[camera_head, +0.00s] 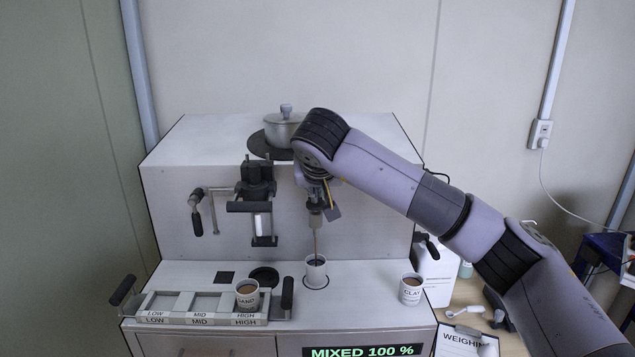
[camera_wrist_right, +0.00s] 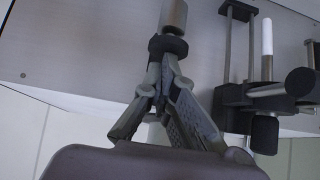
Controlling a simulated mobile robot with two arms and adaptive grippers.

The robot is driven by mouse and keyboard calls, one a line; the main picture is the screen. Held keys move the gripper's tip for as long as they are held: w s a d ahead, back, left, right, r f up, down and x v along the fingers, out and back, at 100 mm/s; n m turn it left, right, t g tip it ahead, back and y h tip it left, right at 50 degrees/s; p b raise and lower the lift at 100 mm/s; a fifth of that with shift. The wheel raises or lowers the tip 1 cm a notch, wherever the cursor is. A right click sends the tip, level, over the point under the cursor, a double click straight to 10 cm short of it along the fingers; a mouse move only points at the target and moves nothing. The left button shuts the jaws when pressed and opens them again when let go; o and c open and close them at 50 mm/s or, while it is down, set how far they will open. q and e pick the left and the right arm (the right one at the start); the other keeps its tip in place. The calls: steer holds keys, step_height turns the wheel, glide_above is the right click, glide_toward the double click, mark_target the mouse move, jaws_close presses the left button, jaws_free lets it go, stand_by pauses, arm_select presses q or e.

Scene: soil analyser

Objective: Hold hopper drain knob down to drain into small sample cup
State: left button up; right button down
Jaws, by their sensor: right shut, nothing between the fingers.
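My right gripper (camera_head: 322,192) is shut with nothing between its fingers, at the spout on the machine's front. The wrist view shows its closed fingers (camera_wrist_right: 165,60) meeting at a dark collar below a grey cylinder (camera_wrist_right: 174,14). The drain knob is hard to make out behind the gripper; I cannot tell whether it is pressed. The spout (camera_head: 315,220) points down, and a thin brownish line, like a stream, runs from it into a small white cup (camera_head: 316,275). The cup stands upright on a dark ring on the machine's ledge, with dark contents. My left gripper is not in view.
The tray (camera_head: 180,306) labelled LOW, MID, HIGH holds a SAND cup (camera_head: 247,295). A CLAY cup (camera_head: 411,289) stands at right. The display (camera_head: 362,351) reads MIXED 100 %. A black bracket mechanism (camera_head: 258,190) is left of the spout. A lidded pot (camera_head: 284,127) sits on top.

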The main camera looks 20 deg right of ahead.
mark_target(318, 204)
steer(key=shift+s+f, duration=0.15)
steer(key=shift+f, duration=0.5)
step_height(318, 204, up, 5)
steer(key=p, duration=0.3)
steer(key=shift+f, duration=0.1)
steer(key=b+v, duration=0.3)
steer(key=v, duration=0.7)
steer(key=shift+r+b, duration=0.3)
steer(key=shift+b, duration=0.05)
steer(key=shift+w, duration=0.25)
